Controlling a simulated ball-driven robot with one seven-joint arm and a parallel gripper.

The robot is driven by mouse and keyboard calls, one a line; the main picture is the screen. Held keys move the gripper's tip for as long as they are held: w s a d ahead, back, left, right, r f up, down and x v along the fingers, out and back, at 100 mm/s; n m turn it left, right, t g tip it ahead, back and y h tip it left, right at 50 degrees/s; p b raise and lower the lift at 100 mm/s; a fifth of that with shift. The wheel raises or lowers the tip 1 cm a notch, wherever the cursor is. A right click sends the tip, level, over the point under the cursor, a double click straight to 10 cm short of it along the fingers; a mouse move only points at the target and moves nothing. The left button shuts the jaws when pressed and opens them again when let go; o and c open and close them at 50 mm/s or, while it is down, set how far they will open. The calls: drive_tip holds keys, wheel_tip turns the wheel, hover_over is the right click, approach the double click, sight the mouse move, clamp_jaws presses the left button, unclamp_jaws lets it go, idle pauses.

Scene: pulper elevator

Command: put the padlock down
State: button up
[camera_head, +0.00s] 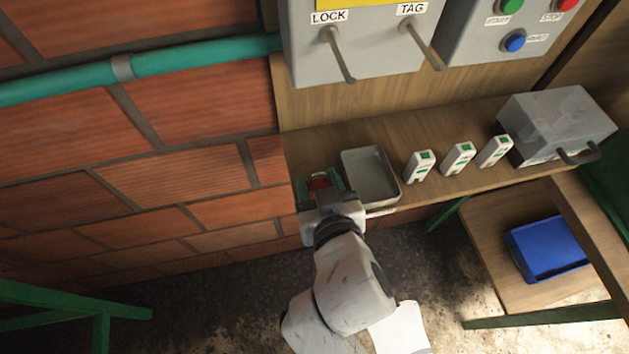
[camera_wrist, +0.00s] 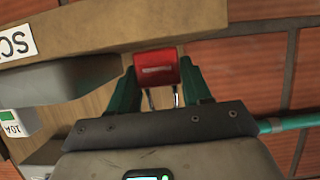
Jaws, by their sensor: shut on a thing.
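The red padlock (camera_head: 319,182) is between the green fingers of my gripper (camera_head: 318,187), at the left end of the wooden shelf. In the wrist view the padlock (camera_wrist: 157,66) shows its red body at the fingertips, with the silver shackle legs pointing back toward the palm. My gripper (camera_wrist: 159,82) is shut on it. I cannot tell whether the padlock touches the shelf. A shallow grey tray (camera_head: 398,190) lies just right of my gripper in the head view; its side also shows in the wrist view (camera_wrist: 70,82).
The wooden shelf (camera_head: 320,145) also holds several white-and-green breakers (camera_head: 458,158) and a grey box (camera_head: 556,122). Above hang LOCK (camera_head: 338,55) and TAG (camera_head: 425,45) pegs. A brick wall (camera_head: 190,180) borders the left. A blue bin (camera_head: 548,247) sits lower right.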

drive_tip(key=shift+f, duration=0.25)
drive_tip(key=o, duration=1.1)
drive_tip(key=shift+r, duration=0.1)
drive_tip(key=shift+r, duration=0.15)
drive_tip(key=b+v, duration=0.1)
drive_tip(key=v, duration=1.1)
